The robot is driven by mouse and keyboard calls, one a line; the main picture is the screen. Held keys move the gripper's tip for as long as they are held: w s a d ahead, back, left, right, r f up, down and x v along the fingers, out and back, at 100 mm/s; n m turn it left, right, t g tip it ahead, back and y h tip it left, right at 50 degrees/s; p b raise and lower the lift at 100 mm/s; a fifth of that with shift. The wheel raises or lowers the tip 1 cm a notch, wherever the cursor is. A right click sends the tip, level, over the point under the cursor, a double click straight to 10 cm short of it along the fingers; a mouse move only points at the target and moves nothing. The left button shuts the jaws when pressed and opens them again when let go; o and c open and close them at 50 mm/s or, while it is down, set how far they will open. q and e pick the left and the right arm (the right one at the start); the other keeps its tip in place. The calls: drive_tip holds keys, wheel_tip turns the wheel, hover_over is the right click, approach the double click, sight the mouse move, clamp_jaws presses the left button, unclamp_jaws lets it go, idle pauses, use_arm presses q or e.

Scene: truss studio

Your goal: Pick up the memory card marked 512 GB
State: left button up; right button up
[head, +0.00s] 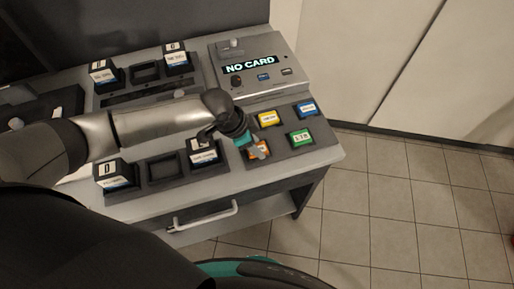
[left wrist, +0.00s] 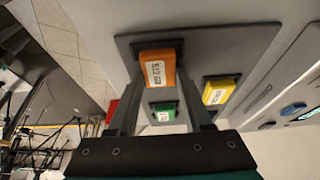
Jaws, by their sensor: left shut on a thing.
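The orange memory card (left wrist: 157,69) has a white label that appears to read 512 GB in the left wrist view. It also shows in the head view (head: 261,148), partly hidden by my gripper. My left gripper (head: 252,150) is shut on it, with one finger on each side in the left wrist view (left wrist: 160,78). The card is at its dark slot in the grey card tray (head: 283,143); I cannot tell whether it is clear of the slot. My right gripper is not in view.
The tray also holds a yellow card (head: 268,118), a blue card (head: 307,108) and a green card (head: 301,138). A grey reader reading NO CARD (head: 250,65) stands behind. Black labelled blocks (head: 204,153) stand to the left. A drawer handle (head: 205,216) juts from the front.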

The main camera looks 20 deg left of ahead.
use_arm(q)
clamp_jaws()
drive_tip(key=shift+r, duration=0.15)
